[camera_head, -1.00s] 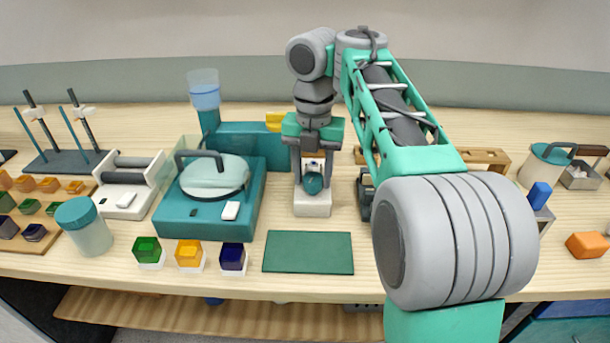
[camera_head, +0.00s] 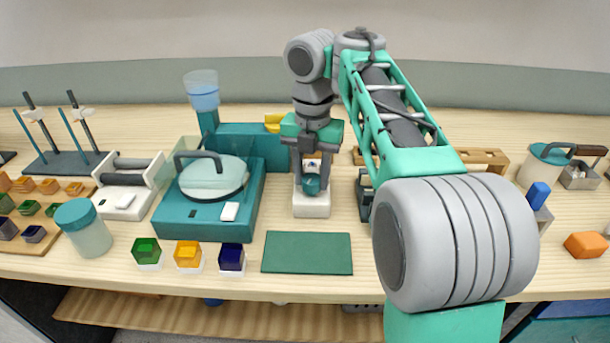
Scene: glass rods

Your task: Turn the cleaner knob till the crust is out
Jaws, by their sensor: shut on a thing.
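The cleaner is a small white block (camera_head: 311,205) behind the green mat, with a round teal knob (camera_head: 312,186) on its front. My gripper (camera_head: 312,165) points down over the white block, with its fingers on either side of the knob's upper part. It is shut on the knob, as far as this view shows. A small whitish and orange thing shows just above the knob between the fingers. I cannot make out any crust; the fingers hide part of the block.
A dark green mat (camera_head: 307,253) lies in front of the block. A teal machine with a round lid (camera_head: 212,177) stands to the left. Green, orange and dark blue cubes (camera_head: 188,254) sit near the front edge. A wooden rack (camera_head: 484,159) is behind my arm.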

